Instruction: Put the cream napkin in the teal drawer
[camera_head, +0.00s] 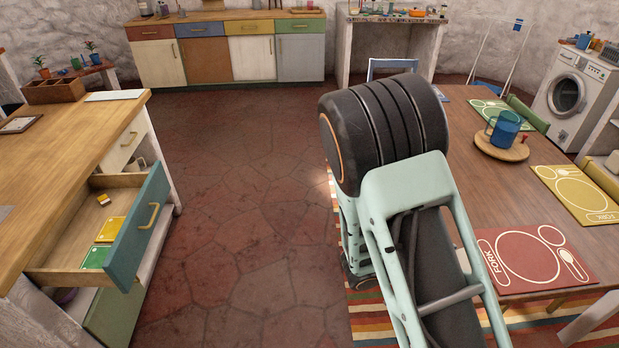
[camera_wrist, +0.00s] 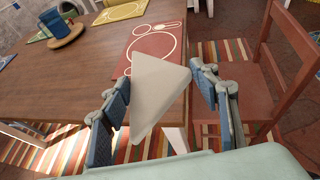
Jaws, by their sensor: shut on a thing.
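The cream napkin (camera_wrist: 156,92) shows in the wrist view as a folded triangle between the two fingers. My gripper (camera_wrist: 168,100) is shut on it and holds it above the corner of the dining table. The head view shows my arm over the table, but the gripper and napkin are hidden there behind the arm. The teal drawer (camera_head: 140,230) stands pulled open on the left counter, away from my arm. A yellow piece (camera_head: 110,229), a green piece (camera_head: 95,257) and a small yellow-and-red item (camera_head: 103,199) lie inside it.
The wooden dining table (camera_head: 455,140) carries a red placemat (camera_head: 535,258), a yellow placemat (camera_head: 578,194) and a blue mug (camera_head: 505,128) on a round board. A red chair (camera_wrist: 250,95) stands beside the table. Stone floor (camera_head: 250,200) lies clear between the table and the drawer.

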